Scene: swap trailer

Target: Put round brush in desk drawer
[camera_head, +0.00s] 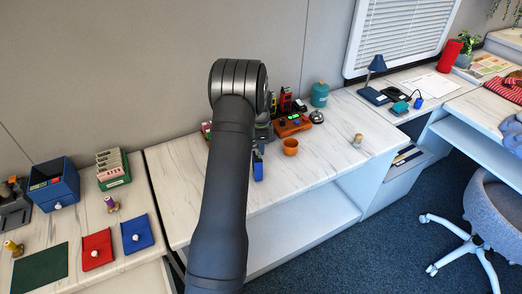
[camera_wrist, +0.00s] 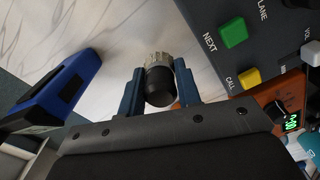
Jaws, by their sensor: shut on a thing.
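My gripper (camera_wrist: 160,92) has its blue fingers on either side of a short round thing with a black knob end and a pale ridged collar, which looks like the round brush (camera_wrist: 160,80). The gripper is shut on it, over or near the marble-look counter; I cannot tell whether the brush touches the counter. In the head view my own arm hides the gripper and the brush. A drawer (camera_head: 407,156) under the desk at the right looks pulled open, with dark flat things inside.
A grey button panel (camera_wrist: 240,40) is close to the gripper's right. A blue and black device (camera_wrist: 52,98) lies to its left. An orange cup (camera_head: 290,147), an orange box (camera_head: 292,125) and a teal canister (camera_head: 320,94) stand on the counter. The counter's right part is mostly clear.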

